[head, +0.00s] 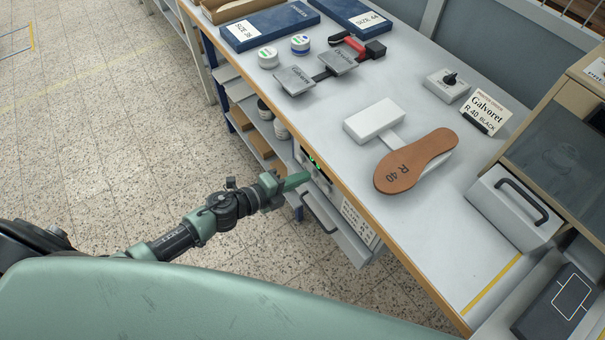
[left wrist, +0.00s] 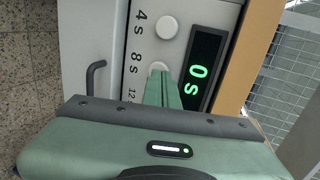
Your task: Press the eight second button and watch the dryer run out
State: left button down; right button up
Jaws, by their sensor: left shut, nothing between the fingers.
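The dryer panel (left wrist: 205,12) is on a unit under the bench, with a dark display (left wrist: 206,58) reading a green "0 s" in the left wrist view. The display (head: 314,160) also shows green in the head view. A round button (left wrist: 167,27) sits beside "4 s". The eight second button (left wrist: 158,67) sits beside "8 s", partly covered by my fingertips. My left gripper (left wrist: 164,78) is shut and empty, its tips at or just in front of that button; contact cannot be told. It also shows in the head view (head: 306,178). The "12 s" button is hidden. My right gripper is out of view.
The bench (head: 395,235) above holds a brown sole (head: 415,162) marked "R 40", a white block (head: 375,120), a knob box (head: 447,85) and a "Galvoret" card (head: 487,108). A dark bent handle (left wrist: 95,75) juts out left of the buttons. The floor at left is clear.

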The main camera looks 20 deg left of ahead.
pick_arm(q)
jog(key=shift+w+d, duration=0.2)
jog(key=shift+w, duration=0.15)
